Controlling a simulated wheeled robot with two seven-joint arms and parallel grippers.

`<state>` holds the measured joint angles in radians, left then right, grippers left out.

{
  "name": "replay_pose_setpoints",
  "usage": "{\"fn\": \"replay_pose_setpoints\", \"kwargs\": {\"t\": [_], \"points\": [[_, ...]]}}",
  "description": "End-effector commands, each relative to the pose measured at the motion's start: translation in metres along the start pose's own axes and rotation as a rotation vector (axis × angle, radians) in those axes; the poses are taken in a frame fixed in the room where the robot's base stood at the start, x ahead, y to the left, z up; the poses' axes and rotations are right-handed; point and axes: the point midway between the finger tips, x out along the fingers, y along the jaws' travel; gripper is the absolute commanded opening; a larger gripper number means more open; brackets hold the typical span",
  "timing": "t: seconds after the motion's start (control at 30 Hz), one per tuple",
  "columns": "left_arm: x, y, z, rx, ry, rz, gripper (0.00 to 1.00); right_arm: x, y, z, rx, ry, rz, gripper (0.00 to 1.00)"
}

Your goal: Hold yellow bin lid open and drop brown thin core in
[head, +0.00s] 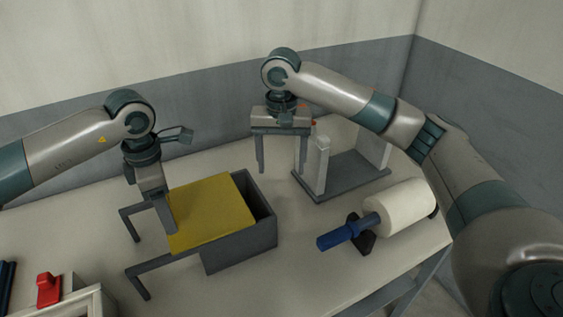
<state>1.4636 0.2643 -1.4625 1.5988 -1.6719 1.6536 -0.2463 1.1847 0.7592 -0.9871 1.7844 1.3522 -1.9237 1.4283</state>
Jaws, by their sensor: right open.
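The yellow lid (212,210) covers the left part of the grey bin (242,248), with a dark opening showing along the bin's right side. I cannot tell how far the lid is tilted. My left gripper (165,215) points down at the lid's left edge, with a finger against or just beside it. Its jaw gap does not show clearly. My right gripper (281,155) is open and empty, fingers pointing down above the table, behind and right of the bin. I see no brown thin core.
A grey stand (345,178) with pale uprights is right of my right gripper. A cream roll (402,206) with a blue handle (342,234) lies at the right. Grey brackets (140,272) extend left of the bin. A red object (48,289) is at front left. The front middle table is clear.

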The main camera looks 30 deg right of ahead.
Motion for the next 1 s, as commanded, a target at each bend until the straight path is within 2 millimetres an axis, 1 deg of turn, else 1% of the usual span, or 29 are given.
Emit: {"fn": "replay_pose_setpoints", "kwargs": {"t": [0.03, 1.0], "points": [[-0.003, 0.003, 0.001, -0.003, -0.002, 0.008, 0.36, 0.001, 0.0, 0.0, 0.0, 0.0, 0.0, 0.67], [-0.003, 0.003, 0.029, -0.003, -0.003, 0.009, 0.36, 0.011, 0.0, 0.0, 0.0, 0.0, 0.0, 0.67]]}}
